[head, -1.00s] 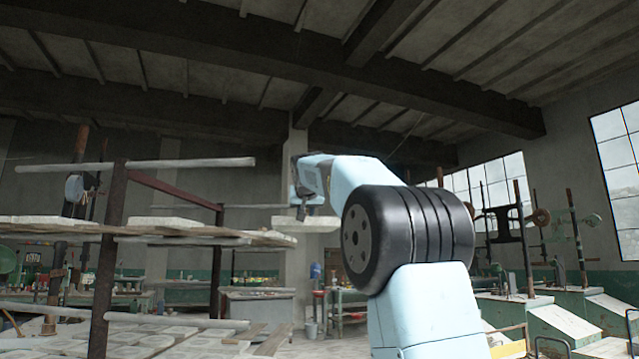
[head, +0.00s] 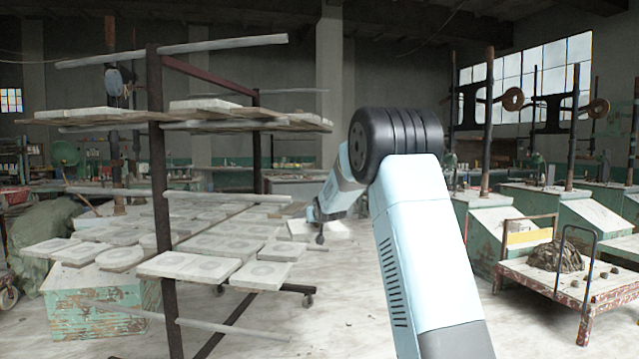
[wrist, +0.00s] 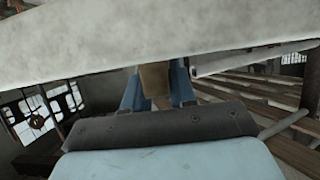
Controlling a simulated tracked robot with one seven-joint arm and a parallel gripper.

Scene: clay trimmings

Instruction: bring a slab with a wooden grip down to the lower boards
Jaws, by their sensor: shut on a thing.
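My gripper (head: 316,222) is at the end of my arm, to the right of the rack. It is shut on the wooden grip (wrist: 155,78), with a blue finger on each side of it in the wrist view. The pale slab (wrist: 150,40) with this grip fills the top of the wrist view. In the head view the slab (head: 328,231) hangs in the air, partly hidden by my gripper. The lower boards (head: 280,292) of the rack bear several pale slabs (head: 190,266) and lie left of my gripper. The wooden grip cannot be made out in the head view.
The upper boards (head: 292,124) carry a few slabs (head: 205,105). A dark rack post (head: 158,200) and pale rails (head: 175,50) stand at the left. A cart (head: 570,285) with a clay lump is at the right. Bare floor (head: 350,320) lies right of the rack.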

